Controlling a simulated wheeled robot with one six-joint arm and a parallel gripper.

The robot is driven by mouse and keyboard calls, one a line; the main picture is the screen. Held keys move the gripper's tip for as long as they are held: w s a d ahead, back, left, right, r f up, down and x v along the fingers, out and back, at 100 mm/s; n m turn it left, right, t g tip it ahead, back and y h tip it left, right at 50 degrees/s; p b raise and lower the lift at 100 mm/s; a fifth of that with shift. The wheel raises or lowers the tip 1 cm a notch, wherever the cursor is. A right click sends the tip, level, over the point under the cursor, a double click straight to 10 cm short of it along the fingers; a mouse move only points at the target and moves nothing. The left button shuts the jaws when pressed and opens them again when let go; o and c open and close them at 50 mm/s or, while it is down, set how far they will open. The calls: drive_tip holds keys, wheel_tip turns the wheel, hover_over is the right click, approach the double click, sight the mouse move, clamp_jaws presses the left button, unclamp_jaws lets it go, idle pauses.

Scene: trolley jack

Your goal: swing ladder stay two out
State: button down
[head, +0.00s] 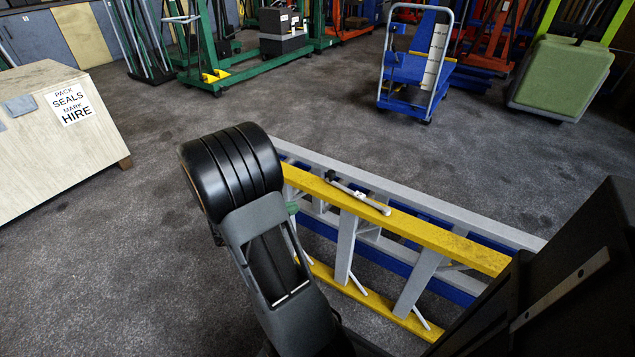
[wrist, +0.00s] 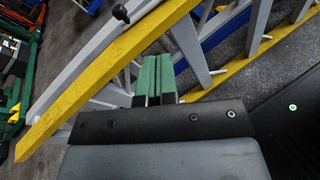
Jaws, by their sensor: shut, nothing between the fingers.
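A ladder with yellow rails (head: 435,239) and grey rungs lies on its side on the floor, and its yellow rail also crosses the wrist view (wrist: 98,75). A short grey stay bar (head: 362,197) with a black knob lies along the upper yellow rail. The knob (wrist: 121,13) shows at the top of the wrist view. I cannot tell which numbered stay this is. My gripper, with green finger pads (wrist: 155,78), is shut and empty beside the yellow rail, near the rungs. In the head view my arm mostly hides it; a green bit (head: 292,207) shows.
Grey and blue ladder rails (head: 450,211) lie close behind the yellow one. A wooden crate (head: 55,140) stands at left. A blue trolley (head: 416,65) and a green-padded item (head: 562,77) stand at the back. Carpet between is clear.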

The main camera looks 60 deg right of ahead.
drive_tip(key=a+r+m+t+y, duration=0.2)
drive_tip(key=a+m+y, duration=0.1)
drive_tip(key=a, duration=0.6)
drive_tip(key=a+r+m+t+y, duration=0.2)
drive_tip(key=a+y, duration=0.4)
drive_tip(key=a, duration=0.3)
drive_tip(key=a+r+m+t+y, duration=0.2)
drive_tip(key=a+m+t+y, duration=0.2)
drive_tip(key=a, duration=0.5)
drive_tip(key=shift+w+r+m+y, duration=0.15)
drive_tip(key=shift+r+m+y, duration=0.1)
drive_tip(key=shift+m+y, duration=0.25)
